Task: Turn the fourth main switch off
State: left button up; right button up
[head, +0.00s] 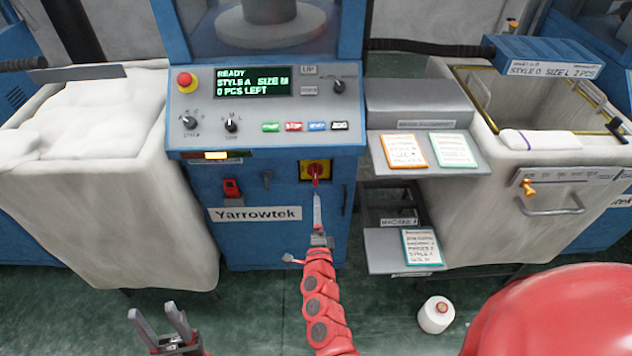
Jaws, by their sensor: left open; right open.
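The main switch (315,171) is a red rotary handle on a yellow plate, on the front of the blue Yarrowtek machine (280,232). Its handle looks roughly upright. My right gripper (317,200) reaches up from below, just under the switch in the picture, and is seen nearly edge-on. It is open and holds nothing that I can see; I cannot tell whether its tips touch the handle. My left gripper (158,318) is open and empty, low at the left, away from the machine. Which machine in the row this is cannot be read.
The control panel (262,110) has a red emergency button (185,80) and a display reading READY, 0 PCS LEFT. A red rocker switch (231,188) sits left of the main switch. Card shelves (425,125) stand at right. A yarn cone (436,314) is on the floor.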

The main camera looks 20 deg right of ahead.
aim_at(315, 180)
jog(key=b+x, duration=0.1)
jog(key=x, duration=1.2)
jog(key=shift+f, duration=0.1)
jog(key=shift+w+d, duration=0.2)
jog(key=shift+w, duration=0.45)
jog(key=c, duration=1.2)
